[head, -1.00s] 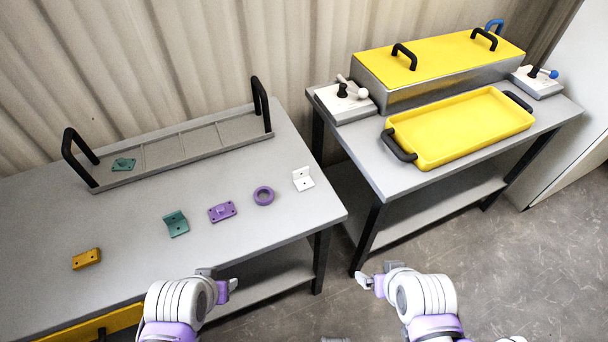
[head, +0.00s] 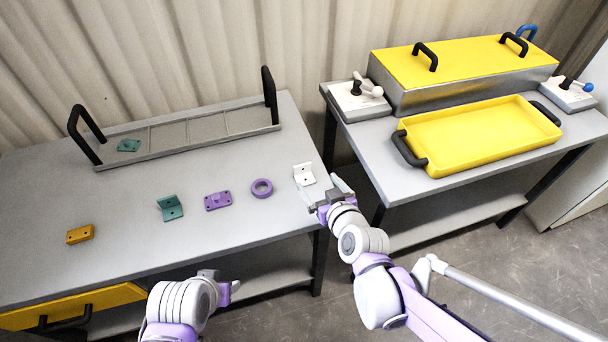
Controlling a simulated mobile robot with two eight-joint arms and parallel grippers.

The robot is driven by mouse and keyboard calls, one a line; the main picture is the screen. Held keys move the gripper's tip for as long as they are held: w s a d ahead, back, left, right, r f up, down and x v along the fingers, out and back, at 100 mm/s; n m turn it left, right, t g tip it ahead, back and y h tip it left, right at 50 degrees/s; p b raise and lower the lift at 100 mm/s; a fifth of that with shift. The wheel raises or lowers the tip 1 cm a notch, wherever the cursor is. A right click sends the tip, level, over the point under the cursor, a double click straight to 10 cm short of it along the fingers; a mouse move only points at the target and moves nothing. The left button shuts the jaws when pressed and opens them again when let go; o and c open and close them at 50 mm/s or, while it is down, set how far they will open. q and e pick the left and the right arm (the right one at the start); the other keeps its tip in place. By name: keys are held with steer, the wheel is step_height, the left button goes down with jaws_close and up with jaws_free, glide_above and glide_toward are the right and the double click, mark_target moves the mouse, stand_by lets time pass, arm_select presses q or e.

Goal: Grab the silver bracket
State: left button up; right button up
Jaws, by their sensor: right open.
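The silver bracket (head: 304,176), a pale L-shaped piece with holes, stands near the right end of the left table in the head view. My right gripper (head: 323,190) is open and empty, its fingers at the table's right edge, just in front of and to the right of the bracket. One fingertip appears close to the bracket's lower edge; I cannot tell whether they touch. My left gripper (head: 224,287) is low in front of the table, away from the bracket, and its jaws do not show clearly.
A purple ring (head: 262,189), a purple block (head: 218,201), a teal bracket (head: 170,208) and an orange block (head: 80,234) lie left of it. A rack (head: 188,134) with black handles stands behind. A yellow tray (head: 478,135) is on the right table.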

mark_target(303, 167)
steer(key=x, duration=0.6)
steer(key=b+x, duration=0.1)
steer(key=x, duration=0.2)
steer(key=shift+a, duration=0.4)
steer(key=shift+s, duration=0.1)
steer(key=c, duration=1.5)
steer(key=shift+r, duration=0.15)
